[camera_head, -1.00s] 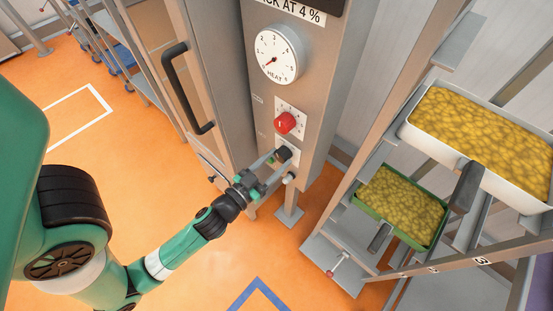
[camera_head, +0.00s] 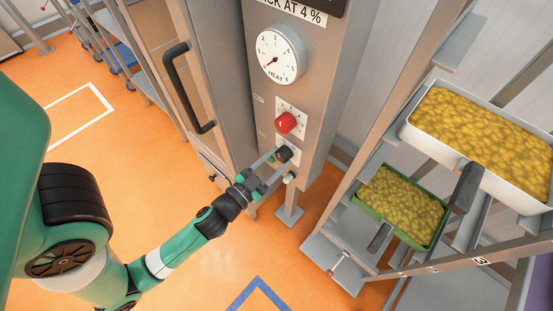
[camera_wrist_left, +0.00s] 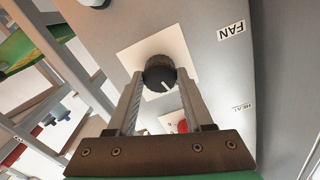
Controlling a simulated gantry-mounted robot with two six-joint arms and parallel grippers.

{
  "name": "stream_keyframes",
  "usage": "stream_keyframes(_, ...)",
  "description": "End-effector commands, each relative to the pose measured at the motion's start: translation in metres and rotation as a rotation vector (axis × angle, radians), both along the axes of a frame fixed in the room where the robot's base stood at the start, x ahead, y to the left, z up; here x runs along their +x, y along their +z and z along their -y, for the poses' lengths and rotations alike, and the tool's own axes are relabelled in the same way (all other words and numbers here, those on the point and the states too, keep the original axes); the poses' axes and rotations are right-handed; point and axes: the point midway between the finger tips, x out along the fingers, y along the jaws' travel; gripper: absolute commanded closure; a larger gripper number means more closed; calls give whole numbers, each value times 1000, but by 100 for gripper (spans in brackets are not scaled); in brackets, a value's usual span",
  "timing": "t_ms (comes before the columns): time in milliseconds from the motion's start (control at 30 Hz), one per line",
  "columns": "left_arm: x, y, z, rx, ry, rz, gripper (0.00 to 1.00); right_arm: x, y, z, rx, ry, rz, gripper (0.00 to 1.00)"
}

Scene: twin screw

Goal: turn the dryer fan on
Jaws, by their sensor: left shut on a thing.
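The fan knob (camera_head: 284,154) is a black round dial on a white plate, low on the front of the grey dryer (camera_head: 232,85). It also shows in the left wrist view (camera_wrist_left: 159,74), with a white pointer line toward the picture's lower right and a FAN label (camera_wrist_left: 231,30) near its plate. My left gripper (camera_head: 281,165) reaches the panel from the lower left. In the left wrist view its two fingers (camera_wrist_left: 160,84) stand on either side of the knob and are shut on it. My right gripper is in neither view.
Above the fan knob are a red knob (camera_head: 286,122) and a white heat dial (camera_head: 280,54). A door handle (camera_head: 187,88) is left of them. A rack at right holds a white tray (camera_head: 425,138) and a green tray (camera_head: 400,238) of yellow pieces.

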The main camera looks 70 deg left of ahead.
Motion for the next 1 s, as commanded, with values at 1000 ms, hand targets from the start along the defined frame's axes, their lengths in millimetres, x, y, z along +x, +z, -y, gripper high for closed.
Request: stream_keyframes(1000,0,1,0,657,-1,-380,100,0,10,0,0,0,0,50)
